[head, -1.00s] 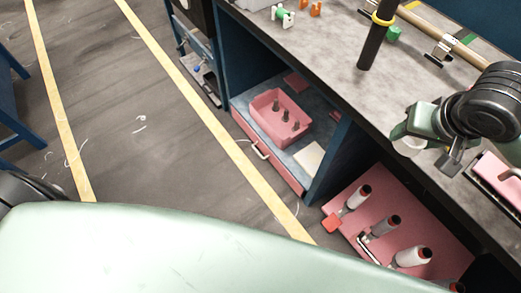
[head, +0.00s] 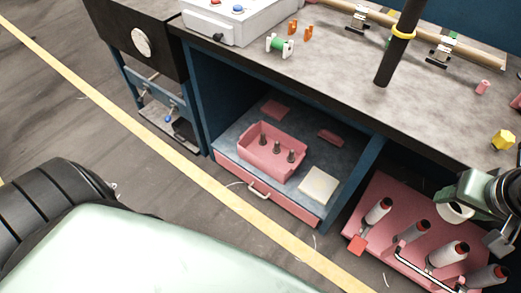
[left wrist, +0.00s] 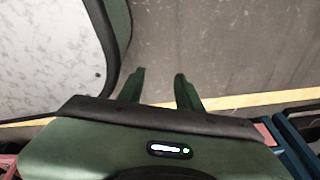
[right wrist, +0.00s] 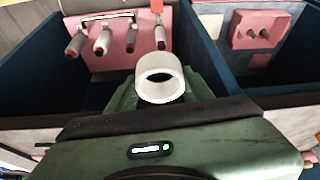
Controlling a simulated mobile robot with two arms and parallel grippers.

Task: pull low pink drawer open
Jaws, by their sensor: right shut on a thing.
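The low pink drawer (head: 231,174) is a shallow pink-red front under the blue-grey shelf of the left bay, with a pale bar handle (head: 258,191). It looks shut, flush with the shelf edge. My right gripper (head: 462,203) is at the right of the head view, above the pink cone board and away from the drawer. It is shut on a white ring (right wrist: 147,91), which also shows in the head view (head: 449,214). My left gripper (left wrist: 158,88) is open and empty over the floor in the left wrist view; the head view does not show its fingers.
A pink bin (head: 263,160) with grey pegs and a cream block (head: 318,186) stand on the shelf. A pink board (head: 363,213) with several thread cones and a metal handle lies low at right. A blue divider separates the bays. Open floor (head: 150,190) lies before the drawer.

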